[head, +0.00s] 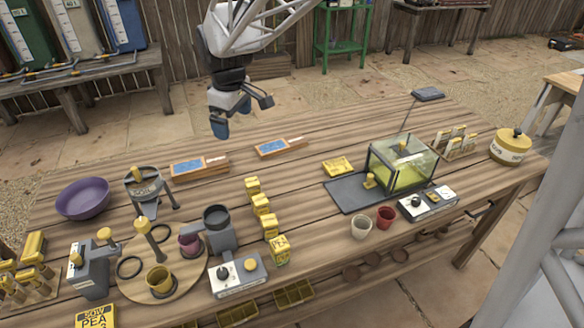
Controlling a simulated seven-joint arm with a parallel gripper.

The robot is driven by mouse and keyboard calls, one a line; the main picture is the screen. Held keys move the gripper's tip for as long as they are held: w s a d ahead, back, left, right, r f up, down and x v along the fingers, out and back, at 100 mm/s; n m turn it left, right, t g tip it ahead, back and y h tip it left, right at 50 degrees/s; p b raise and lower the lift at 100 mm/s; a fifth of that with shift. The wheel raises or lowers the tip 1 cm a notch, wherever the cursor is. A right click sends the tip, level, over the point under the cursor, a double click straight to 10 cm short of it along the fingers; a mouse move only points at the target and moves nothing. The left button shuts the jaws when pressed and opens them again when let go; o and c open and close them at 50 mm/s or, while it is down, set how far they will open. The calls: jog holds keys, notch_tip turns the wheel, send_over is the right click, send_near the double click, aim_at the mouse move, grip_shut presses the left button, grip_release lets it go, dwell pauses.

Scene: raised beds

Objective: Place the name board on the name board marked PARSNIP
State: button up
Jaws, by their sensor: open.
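Two flat boards with wooden frames and blue-grey faces lie on the wooden table in the head view. The left board (187,168) is nearer, and the right board (272,148) is farther back. Each has a pale strip at its right end. The lettering is too small to read, so I cannot tell whether either is marked PARSNIP. My gripper (243,115) hangs above the table's back edge, above and between the two boards. Its fingers are apart, and nothing shows between them. It touches neither board.
Several yellow blocks (260,204) stand in a row mid-table. A glass-sided box (411,169) stands at right near two small pots (386,217). A purple bowl (84,198) and grey tools crowd the left. A card reading SOW PEA (95,317) is at front left.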

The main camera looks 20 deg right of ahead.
jog(key=s+d+m, duration=0.3)
jog(key=s+m, duration=0.1)
jog(key=s, duration=1)
jog(key=s+d+m+t, duration=0.1)
jog(key=s+d+m, duration=0.2)
jog(key=s, duration=1.2)
jog(key=shift+s+m, duration=0.15)
jog(key=shift+m, duration=1.05)
